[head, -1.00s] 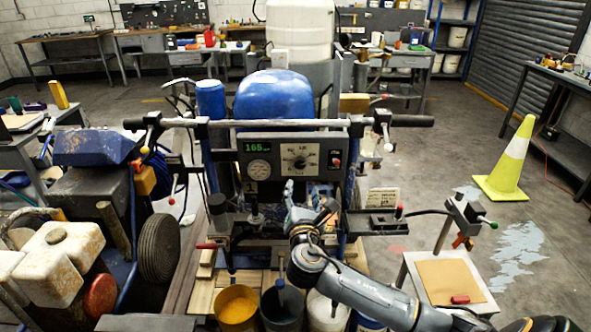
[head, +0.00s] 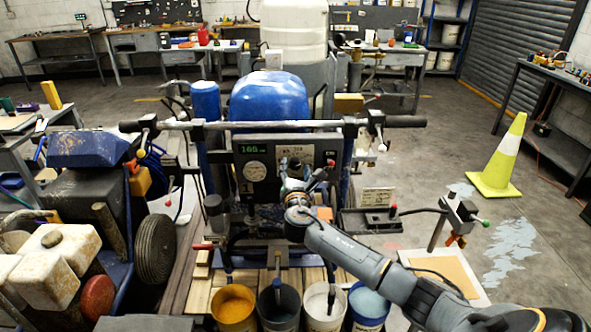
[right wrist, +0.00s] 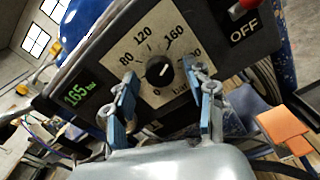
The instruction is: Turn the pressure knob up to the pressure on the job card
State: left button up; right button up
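The pressure knob (right wrist: 159,70) is a round black knob with a white pointer line on a beige dial marked 80, 120, 160 and bar. The green display (right wrist: 80,94) beside it reads 165; it also shows in the head view (head: 251,149). My right gripper (right wrist: 159,76) is open, its blue-padded fingers to either side of the knob with gaps visible; contact is not seen. In the head view my right gripper (head: 293,175) hides the knob. A small written card (head: 378,197) stands right of the panel; its text is too small to read. My left gripper is out of view.
A red-levered switch marked OFF (right wrist: 244,29) is right of the dial. A handlebar (head: 270,124) crosses above the panel. Several paint buckets (head: 233,307) stand below it. A yellow cone (head: 498,165) is on the floor at right.

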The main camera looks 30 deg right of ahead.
grip_shut()
jog(key=shift+m, duration=0.6)
jog(key=shift+o, duration=0.2)
grip_release()
jog(key=v, duration=1.2)
jog(key=shift+f, duration=0.1)
